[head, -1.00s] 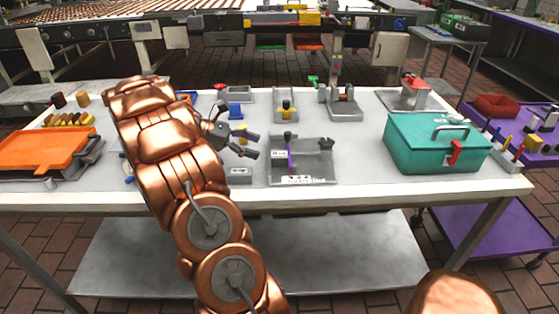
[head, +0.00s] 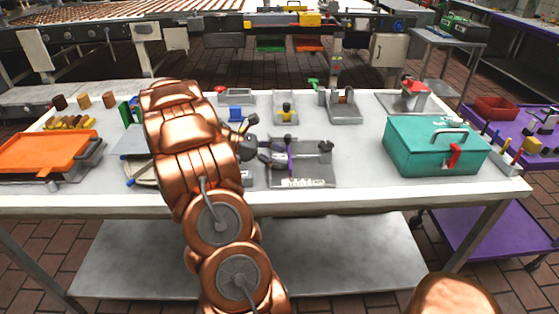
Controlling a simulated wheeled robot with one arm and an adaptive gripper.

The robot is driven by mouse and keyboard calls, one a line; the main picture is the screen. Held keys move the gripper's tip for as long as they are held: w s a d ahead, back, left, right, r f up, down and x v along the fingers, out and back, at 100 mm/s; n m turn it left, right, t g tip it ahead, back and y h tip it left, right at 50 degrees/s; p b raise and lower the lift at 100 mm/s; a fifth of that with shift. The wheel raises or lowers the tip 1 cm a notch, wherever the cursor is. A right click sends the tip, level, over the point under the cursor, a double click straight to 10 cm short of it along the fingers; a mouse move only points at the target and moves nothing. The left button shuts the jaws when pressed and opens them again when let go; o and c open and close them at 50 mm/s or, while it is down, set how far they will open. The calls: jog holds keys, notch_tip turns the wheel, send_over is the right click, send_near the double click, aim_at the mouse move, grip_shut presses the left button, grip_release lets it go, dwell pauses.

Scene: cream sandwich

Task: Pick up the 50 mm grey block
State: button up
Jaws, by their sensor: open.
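My copper arm reaches over the table, and my gripper (head: 284,152) is open above the left part of a grey fixture (head: 318,173). A purple upright strip on the fixture is by the fingertips. A small grey block (head: 247,177) lies on the table left of the fixture, partly hidden behind my arm. I cannot read its size mark. A second small labelled grey piece stood at the fixture's left side earlier; my gripper now covers that spot. I cannot tell which piece is 50 mm.
A teal toolbox (head: 425,152) stands to the right. An orange tray (head: 42,150) lies at the far left. Several grey fixtures, one of them (head: 286,112) with a yellow and black part, stand along the back. The table front right of the grey fixture is clear.

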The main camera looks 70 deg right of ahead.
grip_shut()
dwell(0.5)
